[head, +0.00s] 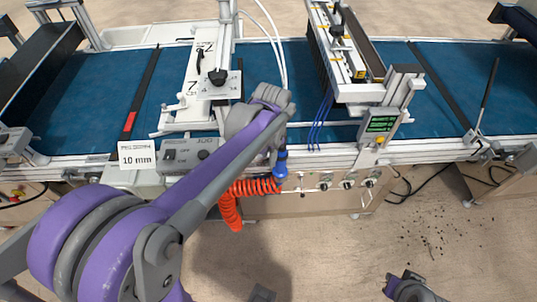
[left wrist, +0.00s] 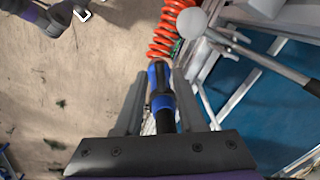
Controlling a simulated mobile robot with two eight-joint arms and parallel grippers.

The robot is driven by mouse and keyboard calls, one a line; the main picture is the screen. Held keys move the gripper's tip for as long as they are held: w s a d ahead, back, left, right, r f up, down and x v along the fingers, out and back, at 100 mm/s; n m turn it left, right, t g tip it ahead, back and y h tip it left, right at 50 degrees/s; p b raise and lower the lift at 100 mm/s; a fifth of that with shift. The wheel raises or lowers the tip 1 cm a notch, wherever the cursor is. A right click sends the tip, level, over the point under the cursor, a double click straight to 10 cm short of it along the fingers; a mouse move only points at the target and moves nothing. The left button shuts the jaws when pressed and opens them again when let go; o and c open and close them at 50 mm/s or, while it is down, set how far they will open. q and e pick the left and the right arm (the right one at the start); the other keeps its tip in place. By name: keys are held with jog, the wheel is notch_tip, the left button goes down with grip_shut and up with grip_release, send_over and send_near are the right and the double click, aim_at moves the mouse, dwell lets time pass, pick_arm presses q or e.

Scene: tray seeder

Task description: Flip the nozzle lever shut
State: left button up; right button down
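The blue and black nozzle (left wrist: 160,85) hangs at the end of a red coiled hose (left wrist: 168,30). In the head view the blue nozzle (head: 280,165) shows at the front of the machine, right beside the hose (head: 235,203). My left gripper (left wrist: 162,72) is at the nozzle; its two fingers stand apart, one on each side of it, with narrow gaps showing. The arm mostly hides this gripper in the head view. I cannot clearly make out the nozzle's lever or its position. My right gripper (head: 408,288) is low at the right, away from the machine; its fingers are unclear.
The tray seeder has a blue belt (head: 290,70) and a metal front rail (head: 430,152). A control box (head: 381,124) stands to the right, above several small front knobs (head: 348,184). A "10 mm" label (head: 138,154) is at left. Floor in front is mostly clear, with dark specks.

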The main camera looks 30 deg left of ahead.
pick_arm(q)
grip_shut()
jog(key=shift+w+a+m, duration=0.25)
jog(key=shift+a+m, duration=0.1)
jog(key=shift+m, duration=0.65)
jog(key=shift+o, duration=1)
grip_release()
jog(key=shift+r, duration=0.15)
notch_tip(320, 180, up, 10)
jog(key=p, duration=0.1)
jog(key=shift+s+d+r, duration=0.25)
jog(key=shift+s, duration=0.05)
